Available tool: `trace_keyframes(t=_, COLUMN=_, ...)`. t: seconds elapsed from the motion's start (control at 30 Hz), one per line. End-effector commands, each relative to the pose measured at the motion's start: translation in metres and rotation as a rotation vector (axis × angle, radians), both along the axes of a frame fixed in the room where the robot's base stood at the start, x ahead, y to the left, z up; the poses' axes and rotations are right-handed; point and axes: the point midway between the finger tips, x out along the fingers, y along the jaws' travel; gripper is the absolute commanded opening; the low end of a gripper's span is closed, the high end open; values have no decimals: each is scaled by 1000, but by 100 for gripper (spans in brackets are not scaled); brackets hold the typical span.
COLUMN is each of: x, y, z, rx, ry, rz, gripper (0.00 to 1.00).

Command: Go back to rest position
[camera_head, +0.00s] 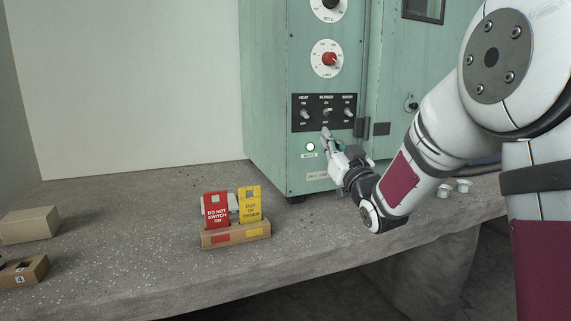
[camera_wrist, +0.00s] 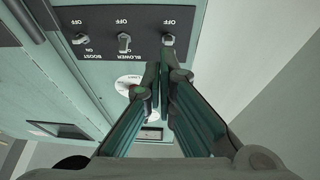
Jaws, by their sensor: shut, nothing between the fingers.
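My gripper (camera_head: 326,135) is shut and empty, its fingertips in front of the green cabinet (camera_head: 268,100), just below the switch panel. In the wrist view, which is upside down, my gripper (camera_wrist: 162,70) points at the panel (camera_wrist: 145,22), its tips close to the heat switch (camera_wrist: 168,40). I cannot tell whether they touch it. The blower switch (camera_wrist: 124,42) and boost switch (camera_wrist: 80,39) are clear of the fingers.
A cardboard holder (camera_head: 236,238) with a red tag (camera_head: 216,210) and a yellow tag (camera_head: 250,205) stands on the concrete bench (camera_head: 130,260). Cardboard boxes (camera_head: 30,225) lie at the left. Small white cups (camera_head: 455,187) stand behind my arm.

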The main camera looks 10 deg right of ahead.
Motion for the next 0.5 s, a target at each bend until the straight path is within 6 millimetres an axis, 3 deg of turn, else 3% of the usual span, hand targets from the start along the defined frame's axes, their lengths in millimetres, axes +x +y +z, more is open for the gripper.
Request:
trace_keyframes(t=0.07, x=-7, y=-3, z=2, rx=-18, ry=87, rz=-38, gripper=0)
trace_keyframes(t=0.27, x=-38, y=-15, z=-18, rx=-61, ry=375, rz=-137, gripper=0)
trace_keyframes(t=0.5, x=-111, y=-28, z=-57, rx=-96, ry=729, rz=-222, gripper=0)
